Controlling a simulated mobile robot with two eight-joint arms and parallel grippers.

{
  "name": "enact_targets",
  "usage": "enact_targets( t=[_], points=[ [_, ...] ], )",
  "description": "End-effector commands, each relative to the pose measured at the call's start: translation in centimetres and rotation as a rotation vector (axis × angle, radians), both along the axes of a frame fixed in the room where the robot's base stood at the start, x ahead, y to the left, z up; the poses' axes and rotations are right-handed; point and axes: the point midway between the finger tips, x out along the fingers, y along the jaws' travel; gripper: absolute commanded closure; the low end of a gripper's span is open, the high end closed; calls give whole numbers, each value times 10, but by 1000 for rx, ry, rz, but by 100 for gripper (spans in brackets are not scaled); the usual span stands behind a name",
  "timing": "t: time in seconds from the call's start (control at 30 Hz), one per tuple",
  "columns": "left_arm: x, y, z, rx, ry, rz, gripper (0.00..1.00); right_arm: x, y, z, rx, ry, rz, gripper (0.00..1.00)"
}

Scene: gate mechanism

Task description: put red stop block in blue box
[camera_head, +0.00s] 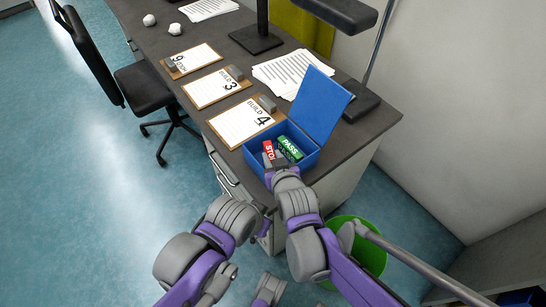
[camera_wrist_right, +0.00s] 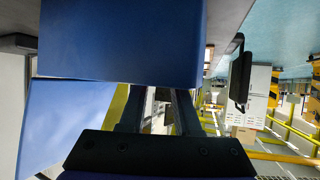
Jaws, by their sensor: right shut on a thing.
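The blue box (camera_head: 253,159) stands at the front corner of the desk with its lid (camera_head: 320,104) open. The red stop block (camera_head: 268,151) shows at the box's front left, with white lettering, beside a green PASS block (camera_head: 290,148). My right gripper (camera_head: 275,169) is at the box's front side, shut on the red stop block. The fingers are mostly hidden in the head view. In the right wrist view, the fingers (camera_wrist_right: 157,112) reach past a large blue box wall (camera_wrist_right: 122,40), and the block cannot be made out. My left arm is lower left; its fingertips cannot be made out.
Several clipboards, one marked BUILD 4 (camera_head: 240,123), lie left of the box. Paper sheets (camera_head: 290,72) and a lamp base (camera_head: 361,100) are behind it. A green bin (camera_head: 371,257) stands on the floor at the right. A black chair (camera_head: 150,88) is at the left.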

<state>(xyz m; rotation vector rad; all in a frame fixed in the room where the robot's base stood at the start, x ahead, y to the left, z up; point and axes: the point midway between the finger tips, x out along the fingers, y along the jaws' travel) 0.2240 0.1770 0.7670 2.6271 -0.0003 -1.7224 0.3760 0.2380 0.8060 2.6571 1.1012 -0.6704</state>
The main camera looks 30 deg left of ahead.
Motion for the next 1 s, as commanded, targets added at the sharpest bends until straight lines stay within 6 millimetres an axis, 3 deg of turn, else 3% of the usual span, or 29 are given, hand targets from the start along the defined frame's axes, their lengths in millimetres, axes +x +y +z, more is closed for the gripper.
enact_targets(
  t=[0.6,0.63,0.67,0.7,1.0],
  points=[
    [0,0,-9,0,3,0,100,0,0,-12,-2,1,0,100],
    [0,0,-9,0,3,0,100,-1,0,-12,-3,1,0,65],
    [0,0,-9,0,3,0,100,-1,0,-12,-3,1,0,60],
    [0,0,-9,0,3,0,100,-1,0,-12,-2,2,1,56],
    [0,0,-3,0,1,0,100,-2,0,-6,-4,2,2,56]
  ],
)
